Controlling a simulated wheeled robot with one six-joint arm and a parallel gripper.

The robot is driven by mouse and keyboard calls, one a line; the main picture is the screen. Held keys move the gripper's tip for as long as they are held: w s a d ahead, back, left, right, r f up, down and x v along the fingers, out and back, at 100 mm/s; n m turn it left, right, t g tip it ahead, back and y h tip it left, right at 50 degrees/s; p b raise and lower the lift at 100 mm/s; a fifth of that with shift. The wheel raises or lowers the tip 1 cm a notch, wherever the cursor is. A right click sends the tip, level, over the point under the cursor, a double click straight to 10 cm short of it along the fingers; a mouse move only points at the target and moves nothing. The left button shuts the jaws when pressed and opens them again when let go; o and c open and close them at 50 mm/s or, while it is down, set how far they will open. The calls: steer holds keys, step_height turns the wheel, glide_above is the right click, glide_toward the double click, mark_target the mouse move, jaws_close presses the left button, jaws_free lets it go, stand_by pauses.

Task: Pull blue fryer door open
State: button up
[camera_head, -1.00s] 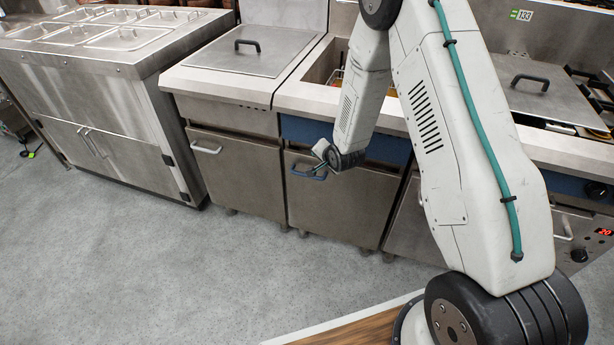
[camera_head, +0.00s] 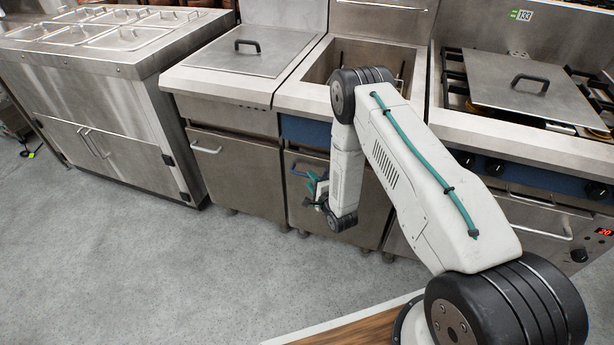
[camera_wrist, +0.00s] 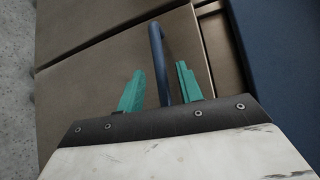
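The fryer door (camera_head: 300,212) is a brown-grey metal panel below a blue strip, and it looks shut. Its blue bar handle (camera_head: 296,171) shows near the door's upper left in the head view, partly hidden by my gripper (camera_head: 313,185). In the wrist view the blue handle (camera_wrist: 157,45) runs lengthwise between the two teal fingers of my gripper (camera_wrist: 160,68). The fingers are apart, with a visible gap on each side of the handle. The door (camera_wrist: 105,75) fills much of the wrist view.
A neighbouring cabinet door (camera_head: 240,175) with a pale handle stands left of the fryer. A steel counter unit (camera_head: 95,110) is farther left. A stove (camera_head: 530,130) with a lid stands right. Grey floor (camera_head: 150,270) in front is clear.

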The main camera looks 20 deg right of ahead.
mark_target(308, 177)
steer(key=shift+x, duration=2.2)
jaws_close()
